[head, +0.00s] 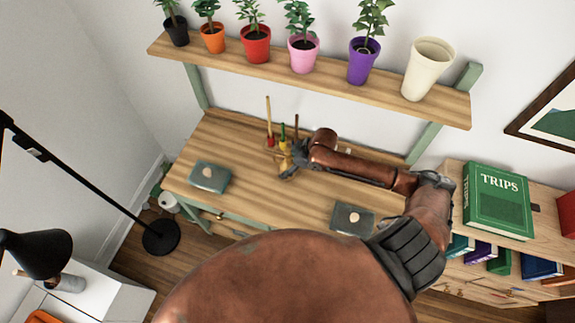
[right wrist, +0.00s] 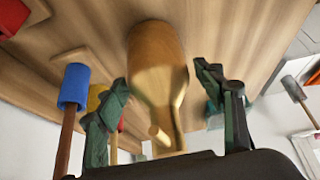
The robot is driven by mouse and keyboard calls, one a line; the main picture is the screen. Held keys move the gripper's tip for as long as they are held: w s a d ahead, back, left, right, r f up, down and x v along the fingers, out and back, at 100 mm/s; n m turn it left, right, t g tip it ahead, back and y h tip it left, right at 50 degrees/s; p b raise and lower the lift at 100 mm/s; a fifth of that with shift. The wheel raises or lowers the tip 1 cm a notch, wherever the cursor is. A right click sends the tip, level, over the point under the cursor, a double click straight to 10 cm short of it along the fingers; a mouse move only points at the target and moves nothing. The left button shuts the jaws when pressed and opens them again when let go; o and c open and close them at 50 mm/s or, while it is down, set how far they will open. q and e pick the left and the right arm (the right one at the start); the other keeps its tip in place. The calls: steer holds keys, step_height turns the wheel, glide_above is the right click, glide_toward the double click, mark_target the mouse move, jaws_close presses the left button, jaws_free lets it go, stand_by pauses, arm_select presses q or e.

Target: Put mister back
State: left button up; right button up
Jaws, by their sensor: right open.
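The mister appears to be the brass-coloured bottle (right wrist: 157,65) with a narrow neck and a small spout in the right wrist view. It stands against the wooden bench surface. My right gripper (right wrist: 166,92) is open, with one finger on each side of the mister; a clear gap shows on the right side. In the head view my right gripper (head: 288,168) is at the back of the wooden bench (head: 265,195), and the mister is hard to make out there beside it. My left gripper is not in view.
Upright stick-handled tools (head: 268,122) stand close to the gripper; a blue-ended one (right wrist: 73,88) is left of the fingers. Two dark boxes (head: 209,177) (head: 352,217) lie on the bench. A shelf (head: 330,78) with several pots runs above.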

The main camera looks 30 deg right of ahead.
steer(key=p+v, duration=0.1)
steer(key=v, duration=1.1)
steer(key=shift+r, duration=0.2)
